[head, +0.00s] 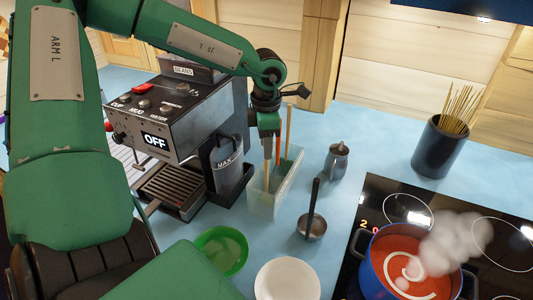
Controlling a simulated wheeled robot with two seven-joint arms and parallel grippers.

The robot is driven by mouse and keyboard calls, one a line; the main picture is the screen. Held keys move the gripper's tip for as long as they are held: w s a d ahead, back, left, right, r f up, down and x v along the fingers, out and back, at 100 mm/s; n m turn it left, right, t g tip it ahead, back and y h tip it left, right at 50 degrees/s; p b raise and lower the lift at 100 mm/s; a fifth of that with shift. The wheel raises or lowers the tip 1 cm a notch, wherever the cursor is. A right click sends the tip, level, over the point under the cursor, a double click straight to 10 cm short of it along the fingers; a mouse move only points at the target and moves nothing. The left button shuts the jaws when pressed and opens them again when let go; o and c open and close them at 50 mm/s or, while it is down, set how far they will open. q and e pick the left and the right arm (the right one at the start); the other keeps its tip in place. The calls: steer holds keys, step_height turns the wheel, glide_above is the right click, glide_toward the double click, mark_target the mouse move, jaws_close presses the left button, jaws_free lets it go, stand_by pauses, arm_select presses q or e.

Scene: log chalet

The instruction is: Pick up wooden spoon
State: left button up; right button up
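A clear utensil container (262,203) stands on the blue counter between the coffee machine and the ladle. A light wooden handle (289,125) rises from it, with a red-orange utensil beside it. Another pale wooden handle (267,150) stands directly under my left gripper (268,132). The spoon ends are down in the container, so I cannot tell which handle is the wooden spoon's. My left gripper points down over the container's far end. Its fingertips are small and partly merged with the handles, so its opening is unclear. My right gripper is not in view.
The coffee machine (160,118) is close left of the container. A metal ladle (312,226), small metal jug (337,162), green bowl (222,250) and white bowl (287,281) stand nearby. A steaming blue pot (368,271) is on the stove.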

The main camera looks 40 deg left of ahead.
arm_select(q)
steer(key=shift+f, duration=0.35)
jaws_close()
